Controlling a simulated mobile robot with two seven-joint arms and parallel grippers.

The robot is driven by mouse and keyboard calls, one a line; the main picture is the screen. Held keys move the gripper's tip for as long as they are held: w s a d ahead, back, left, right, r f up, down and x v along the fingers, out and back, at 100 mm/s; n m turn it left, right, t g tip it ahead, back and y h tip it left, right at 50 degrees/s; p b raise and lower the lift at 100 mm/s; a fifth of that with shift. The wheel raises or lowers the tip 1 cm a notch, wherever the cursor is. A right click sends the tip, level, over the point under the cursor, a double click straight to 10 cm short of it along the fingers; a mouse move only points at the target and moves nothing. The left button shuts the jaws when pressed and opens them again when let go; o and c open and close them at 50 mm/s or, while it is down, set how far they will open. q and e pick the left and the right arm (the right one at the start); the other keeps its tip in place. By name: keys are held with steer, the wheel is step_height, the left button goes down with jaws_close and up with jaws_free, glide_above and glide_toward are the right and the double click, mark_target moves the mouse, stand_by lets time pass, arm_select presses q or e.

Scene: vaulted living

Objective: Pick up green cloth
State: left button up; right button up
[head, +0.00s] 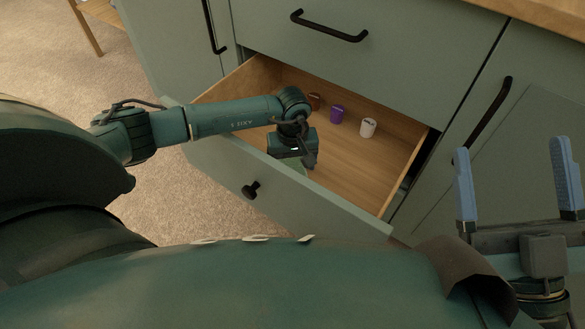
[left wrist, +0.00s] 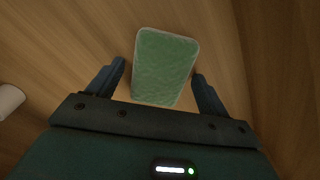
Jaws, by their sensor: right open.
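The green cloth (left wrist: 166,66), a light green rounded rectangle with a pale edge, lies on the wooden drawer floor in the left wrist view. My left gripper (left wrist: 160,72) is open, with one finger on each side of the cloth and gaps between them. In the head view my left gripper (head: 307,163) reaches down into the open drawer (head: 354,173), and the arm mostly hides the cloth there. My right gripper (head: 511,148) is open and empty, with blue fingers up, in front of the cabinet at the right.
A white container (head: 368,127), a purple one (head: 337,114) and a reddish-brown one (head: 314,101) stand toward the back of the drawer. A closed drawer (head: 350,50) is above.

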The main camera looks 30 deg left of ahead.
arm_select(q)
steer(key=c, duration=1)
